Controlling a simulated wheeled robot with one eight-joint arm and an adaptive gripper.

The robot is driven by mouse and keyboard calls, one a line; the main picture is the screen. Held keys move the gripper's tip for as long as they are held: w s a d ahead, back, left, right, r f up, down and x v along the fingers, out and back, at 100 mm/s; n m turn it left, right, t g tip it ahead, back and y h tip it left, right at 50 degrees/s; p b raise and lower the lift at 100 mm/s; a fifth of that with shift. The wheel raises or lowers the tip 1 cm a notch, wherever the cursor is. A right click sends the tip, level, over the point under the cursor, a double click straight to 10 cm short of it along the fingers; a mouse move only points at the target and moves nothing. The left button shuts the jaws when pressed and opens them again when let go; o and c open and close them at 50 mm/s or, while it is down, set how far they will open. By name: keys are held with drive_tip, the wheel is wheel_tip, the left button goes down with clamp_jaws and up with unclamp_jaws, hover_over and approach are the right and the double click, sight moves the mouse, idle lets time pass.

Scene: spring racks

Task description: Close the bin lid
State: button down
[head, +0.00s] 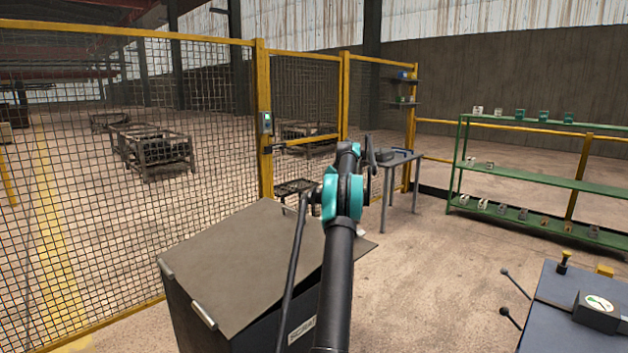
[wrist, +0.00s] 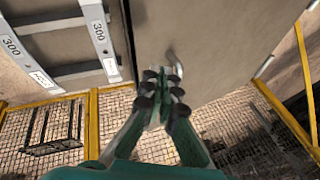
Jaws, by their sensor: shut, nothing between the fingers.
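The bin (head: 245,338) is a dark box low in the middle of the head view, with a pale label on its front. Its flat grey-brown lid (head: 240,255) lies over the top, with two silver fittings along the left edge. My gripper (wrist: 162,80) is shut and empty in the wrist view, in front of a grey-brown panel with a small curved metal piece. I cannot tell whether it touches the panel. In the head view my arm crosses the bin's right side, and I cannot make out the gripper.
A yellow-framed mesh fence (head: 110,190) runs behind and left of the bin. A small table (head: 395,158) stands beyond it. Green shelves (head: 540,180) and a dark control cabinet (head: 560,335) are at right. Open floor lies between. The wrist view shows metal rails marked 300 (wrist: 100,32).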

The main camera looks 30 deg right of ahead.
drive_tip(key=w+d+f, duration=0.1)
drive_tip(key=d+f, duration=0.2)
drive_tip(key=f, duration=1)
drive_tip(key=shift+d, duration=0.1)
